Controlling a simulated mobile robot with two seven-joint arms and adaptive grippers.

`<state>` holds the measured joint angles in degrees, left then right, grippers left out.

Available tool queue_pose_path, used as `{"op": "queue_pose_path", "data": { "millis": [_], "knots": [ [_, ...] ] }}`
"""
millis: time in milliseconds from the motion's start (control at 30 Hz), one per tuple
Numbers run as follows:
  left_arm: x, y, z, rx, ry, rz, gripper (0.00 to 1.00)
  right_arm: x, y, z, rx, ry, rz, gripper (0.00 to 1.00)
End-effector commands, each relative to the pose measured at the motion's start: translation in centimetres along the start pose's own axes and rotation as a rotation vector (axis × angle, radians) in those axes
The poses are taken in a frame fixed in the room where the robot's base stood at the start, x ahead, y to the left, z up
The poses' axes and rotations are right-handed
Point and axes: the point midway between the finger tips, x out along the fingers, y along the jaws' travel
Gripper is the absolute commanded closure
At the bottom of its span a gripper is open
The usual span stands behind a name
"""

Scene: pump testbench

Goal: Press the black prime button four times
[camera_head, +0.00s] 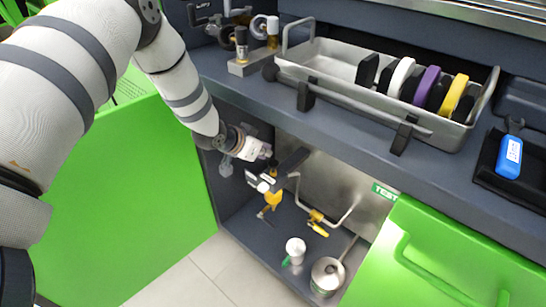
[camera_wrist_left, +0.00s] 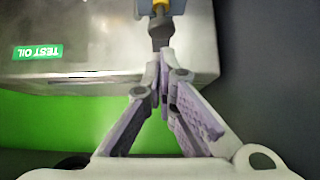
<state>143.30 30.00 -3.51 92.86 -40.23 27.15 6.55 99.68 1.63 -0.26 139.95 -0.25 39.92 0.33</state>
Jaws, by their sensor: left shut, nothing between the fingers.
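My left gripper (camera_head: 266,153) reaches into the open cabinet under the bench. Its fingers are closed together with nothing between them. In the left wrist view the closed fingertips (camera_wrist_left: 163,58) are just below a dark part (camera_wrist_left: 160,32) with yellow and blue above it. I cannot tell whether they touch it. In the head view the tips are close to a dark fitting with a small gold piece (camera_head: 273,171) on the cabinet's piping. I cannot tell which dark part is the black prime button; the gripper may hide it. My right gripper is not in view.
Below the gripper are yellow valve handles (camera_head: 318,230), pipes, a white-topped canister (camera_head: 295,248) and a metal can (camera_head: 327,275). A metal tank bears a green label (camera_wrist_left: 38,52). The bench edge and tray (camera_head: 330,62) are above; an open green door (camera_head: 450,260) is at right.

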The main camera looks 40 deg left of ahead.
Motion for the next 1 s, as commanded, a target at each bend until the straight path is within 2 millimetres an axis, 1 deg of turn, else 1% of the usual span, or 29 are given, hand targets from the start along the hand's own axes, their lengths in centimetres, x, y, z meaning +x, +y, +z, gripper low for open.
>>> {"op": "queue_pose_path", "data": {
  "millis": [33,100,200,300,667,867,1000],
  "knots": [
    [1.2,0.0,0.4,0.002,-0.004,0.000,1.00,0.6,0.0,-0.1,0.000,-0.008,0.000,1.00],
    [2.5,0.0,0.4,0.002,-0.003,0.000,1.00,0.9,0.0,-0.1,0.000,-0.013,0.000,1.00],
    [3.7,0.0,0.3,0.000,-0.002,0.001,1.00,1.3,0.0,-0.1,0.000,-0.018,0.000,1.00],
    [4.4,0.0,0.2,0.001,-0.002,0.000,1.00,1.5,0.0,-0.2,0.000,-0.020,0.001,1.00],
    [4.7,0.0,0.0,0.000,0.000,0.001,1.00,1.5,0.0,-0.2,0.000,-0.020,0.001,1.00],
    [6.1,0.0,1.6,0.000,-0.004,0.000,1.00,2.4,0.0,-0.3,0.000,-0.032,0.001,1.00],
    [6.1,0.0,1.6,0.000,-0.003,0.000,1.00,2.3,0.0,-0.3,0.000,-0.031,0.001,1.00]
  ]
}}
